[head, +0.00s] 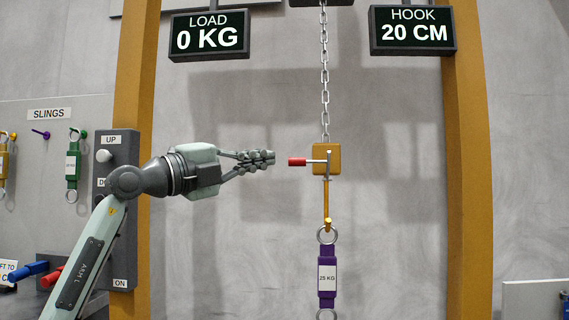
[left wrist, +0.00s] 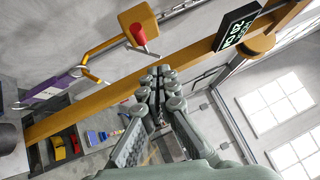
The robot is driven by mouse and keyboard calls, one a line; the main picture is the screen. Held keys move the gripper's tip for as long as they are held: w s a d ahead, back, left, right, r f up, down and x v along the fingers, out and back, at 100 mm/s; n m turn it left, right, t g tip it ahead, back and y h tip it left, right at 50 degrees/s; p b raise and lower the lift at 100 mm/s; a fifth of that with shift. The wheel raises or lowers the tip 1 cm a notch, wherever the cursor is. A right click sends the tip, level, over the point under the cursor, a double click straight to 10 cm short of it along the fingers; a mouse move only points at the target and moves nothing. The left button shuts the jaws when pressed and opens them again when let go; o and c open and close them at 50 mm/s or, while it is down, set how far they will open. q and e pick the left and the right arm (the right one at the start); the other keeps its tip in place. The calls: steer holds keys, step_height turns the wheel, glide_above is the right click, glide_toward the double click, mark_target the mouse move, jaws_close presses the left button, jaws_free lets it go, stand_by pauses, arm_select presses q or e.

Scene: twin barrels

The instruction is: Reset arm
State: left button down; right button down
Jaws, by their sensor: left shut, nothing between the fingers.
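My left gripper (head: 262,158) is shut and empty in the head view, pointing right. Its fingertips are a short gap to the left of a red handle (head: 297,162) on the yellow hook block (head: 320,150). The left wrist view also shows the shut fingers (left wrist: 160,75), with the yellow block (left wrist: 138,25) and red handle (left wrist: 138,36) apart from them. Below the block, a purple sling (head: 327,252) marked 25 KG hangs by its upper ring at the yellow hook (head: 327,210). My right gripper is in neither view.
A chain (head: 324,70) holds the block between two yellow posts. The LOAD sign (head: 209,36) reads 0 KG and the HOOK sign (head: 412,30) reads 20 CM. A control box (head: 113,180) with UP and ON labels is behind my left arm. Slings hang at left, including a green one (head: 73,165).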

arm_select(q)
steer(key=s+a+f+n+t+y, duration=0.1)
steer(key=a+f+n+y, duration=0.7)
steer(key=f, duration=0.8)
steer(key=a+f+n+t+y, duration=0.1)
steer(key=a+f+n+y, duration=0.4)
steer(key=f+n, duration=0.85)
steer(key=s+a+f+n+t+y, duration=0.1)
steer(key=a+f+n+y, duration=0.6)
steer(key=f, duration=1.3)
steer(key=s+a+f+g+h, duration=0.1)
steer(key=s+f+g, duration=0.3)
steer(key=s+f, duration=0.5)
steer(key=s+a+f+g+h, duration=0.1)
steer(key=s+f+g, duration=0.3)
steer(key=f, duration=0.8)
steer(key=s+d+f+g+h, duration=0.1)
steer(key=s+d+f+g, duration=0.1)
steer(key=s+f, duration=0.4)
steer(key=s+d+f+g+h, duration=0.1)
steer(key=s+f+g, duration=0.3)
steer(key=s, duration=1)
step_height(320, 180, down, 3)
steer(key=shift+d+r+m, duration=0.1)
steer(key=shift+d+m, duration=0.25)
steer(key=shift+d, duration=0.3)
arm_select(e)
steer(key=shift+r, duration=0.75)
